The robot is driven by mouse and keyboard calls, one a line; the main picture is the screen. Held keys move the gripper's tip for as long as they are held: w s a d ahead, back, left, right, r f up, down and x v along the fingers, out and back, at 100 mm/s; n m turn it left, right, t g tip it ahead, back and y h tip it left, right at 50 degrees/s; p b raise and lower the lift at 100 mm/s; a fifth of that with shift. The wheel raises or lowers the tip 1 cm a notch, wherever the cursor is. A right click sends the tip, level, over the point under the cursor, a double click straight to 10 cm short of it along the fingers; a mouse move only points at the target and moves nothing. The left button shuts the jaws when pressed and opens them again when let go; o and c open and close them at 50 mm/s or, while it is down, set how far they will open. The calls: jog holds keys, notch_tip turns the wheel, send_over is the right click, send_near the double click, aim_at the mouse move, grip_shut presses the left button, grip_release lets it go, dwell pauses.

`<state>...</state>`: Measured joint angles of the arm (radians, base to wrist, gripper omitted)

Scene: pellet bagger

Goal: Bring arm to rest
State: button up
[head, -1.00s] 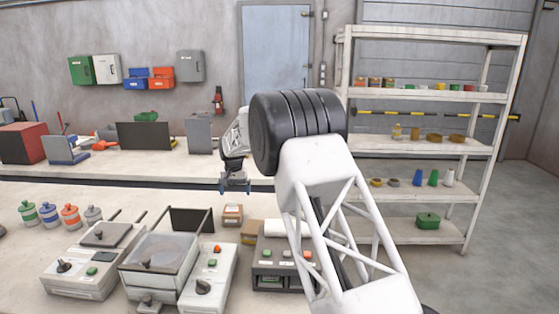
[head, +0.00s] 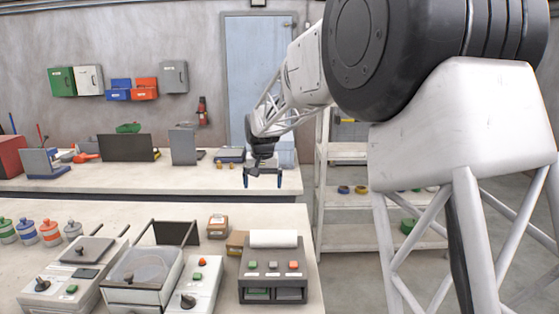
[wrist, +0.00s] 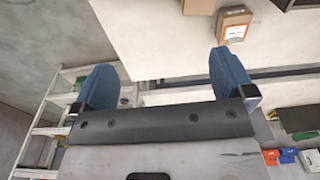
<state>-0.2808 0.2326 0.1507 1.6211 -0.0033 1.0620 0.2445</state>
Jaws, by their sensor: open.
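My gripper (head: 262,178) hangs in the air in the head view, in front of the back bench's right end and above the gap between the benches. Its two blue fingers stand apart with nothing between them. In the wrist view my gripper (wrist: 165,80) also shows open and empty, with the pale bench top beyond the fingertips. My arm covers much of the right side of the head view and hides part of the shelf behind it.
The front bench (head: 285,219) carries a control box (head: 273,270) with coloured buttons, a lidded machine (head: 140,272) and several striped jars. The back bench (head: 200,168) holds dark panels. A white shelf rack (head: 345,235) stands at right. A small box (wrist: 233,24) shows in the wrist view.

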jog(key=s+d+r, duration=0.2)
jog(key=s+d, duration=0.3)
jog(key=s, duration=0.4)
jog(key=s+d+r+t, duration=0.1)
jog(key=s+d+r, duration=0.1)
jog(key=s+d, duration=0.5)
jog(key=s+d+r, duration=0.2)
jog(key=s+d, duration=0.2)
jog(key=s, duration=0.6)
jog(key=s+d+f, duration=0.2)
jog(key=s, duration=0.6)
jog(key=s+d+f, duration=0.3)
jog(key=s, duration=0.6)
jog(key=s+d+f, duration=0.2)
jog(key=s+d, duration=0.1)
jog(key=s, duration=0.6)
jog(key=shift+f+m+t, duration=0.2)
jog(key=shift+m+t, duration=0.1)
jog(key=shift+t, duration=0.1)
jog(key=shift+s, duration=0.1)
